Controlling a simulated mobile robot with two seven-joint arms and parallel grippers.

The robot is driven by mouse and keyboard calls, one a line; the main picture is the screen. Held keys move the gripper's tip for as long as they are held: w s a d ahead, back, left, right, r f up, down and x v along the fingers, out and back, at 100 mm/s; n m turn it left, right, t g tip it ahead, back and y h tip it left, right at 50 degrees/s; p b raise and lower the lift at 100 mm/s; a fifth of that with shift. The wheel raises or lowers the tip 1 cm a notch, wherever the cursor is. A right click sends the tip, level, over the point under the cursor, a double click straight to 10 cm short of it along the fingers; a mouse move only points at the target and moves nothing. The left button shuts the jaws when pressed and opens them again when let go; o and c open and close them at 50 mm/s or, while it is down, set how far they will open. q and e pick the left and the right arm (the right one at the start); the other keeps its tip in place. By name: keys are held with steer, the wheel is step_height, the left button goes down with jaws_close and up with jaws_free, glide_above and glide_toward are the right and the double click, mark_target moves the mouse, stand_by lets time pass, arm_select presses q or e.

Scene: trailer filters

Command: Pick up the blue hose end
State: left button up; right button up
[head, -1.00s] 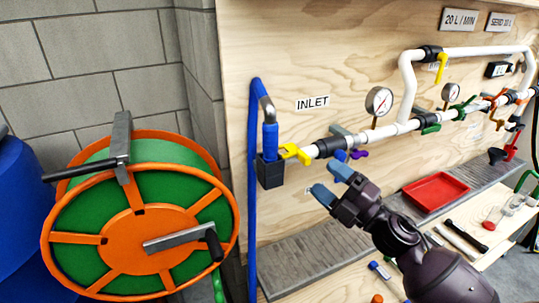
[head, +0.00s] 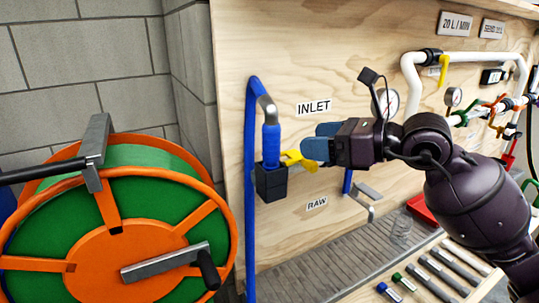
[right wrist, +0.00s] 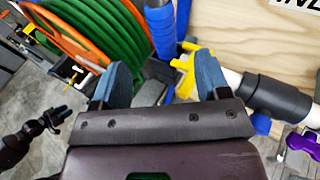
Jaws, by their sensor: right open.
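The blue hose end (head: 271,142) hangs upright below a grey metal bend, its lower end in a black block (head: 271,183) on the plywood panel. My right gripper (head: 310,150) is open, with blue fingertips pointing left toward the hose end, just right of it and apart from it. In the right wrist view, the hose end (right wrist: 161,30) shows beyond the right-hand fingertip side, and the gripper (right wrist: 155,78) has nothing between its fingers. A dark jointed part (right wrist: 35,135) at the left, probably my left gripper, is too small to read.
A yellow valve handle (head: 297,160) sits between the black block and my right fingertips. White piping (right wrist: 235,82) runs right from it. An orange and green hose reel (head: 115,230) stands left. Tools lie on the bench (head: 455,250) below right.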

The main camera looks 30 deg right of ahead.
mark_target(271, 138)
steer(key=shift+b+x, duration=0.6)
steer(key=shift+x, duration=4.45)
steer(key=shift+r, duration=0.1)
steer(key=shift+c, duration=0.2)
